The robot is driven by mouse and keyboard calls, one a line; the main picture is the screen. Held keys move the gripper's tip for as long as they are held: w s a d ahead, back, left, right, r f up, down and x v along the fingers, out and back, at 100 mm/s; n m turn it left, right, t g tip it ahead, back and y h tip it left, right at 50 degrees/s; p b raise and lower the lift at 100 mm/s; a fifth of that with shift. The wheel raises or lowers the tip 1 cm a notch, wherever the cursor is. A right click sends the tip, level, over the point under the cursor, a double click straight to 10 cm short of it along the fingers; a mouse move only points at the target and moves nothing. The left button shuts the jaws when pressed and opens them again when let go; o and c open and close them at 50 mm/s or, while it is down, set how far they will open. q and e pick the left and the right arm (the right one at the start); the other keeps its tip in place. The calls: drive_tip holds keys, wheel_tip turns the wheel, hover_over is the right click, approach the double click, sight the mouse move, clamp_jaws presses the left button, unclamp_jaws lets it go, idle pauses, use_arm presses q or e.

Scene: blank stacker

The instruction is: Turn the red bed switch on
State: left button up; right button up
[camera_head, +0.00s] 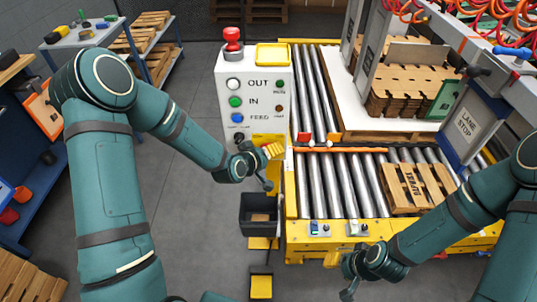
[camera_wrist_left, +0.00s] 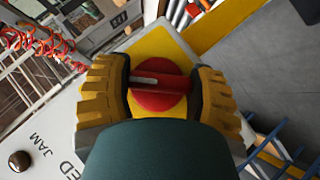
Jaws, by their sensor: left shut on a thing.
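The red bed switch (camera_wrist_left: 160,85) is a round rotary knob on a yellow plate (camera_wrist_left: 165,45), seen in the left wrist view. Its raised handle lies level across that picture, with a white mark on its left half. My left gripper (camera_wrist_left: 163,88) has its yellow ribbed fingers on both sides of the knob, shut on it. In the head view my left gripper (camera_head: 266,153) is at the low front of the white control box (camera_head: 255,85), and it hides the switch there. My right gripper (camera_head: 352,272) hangs low at the front right, away from the box; its finger opening is unclear.
The box carries OUT, IN and FEED buttons (camera_head: 235,101) and a red mushroom button (camera_head: 232,38) on top. A black bin (camera_head: 258,228) sits below my left gripper. Roller conveyors (camera_head: 335,180) with a wooden pallet (camera_head: 415,187) lie to the right. Grey floor is open left of the box.

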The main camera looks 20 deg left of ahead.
use_arm(q)
drive_tip(key=o, duration=1.2)
drive_tip(key=v, duration=1.2)
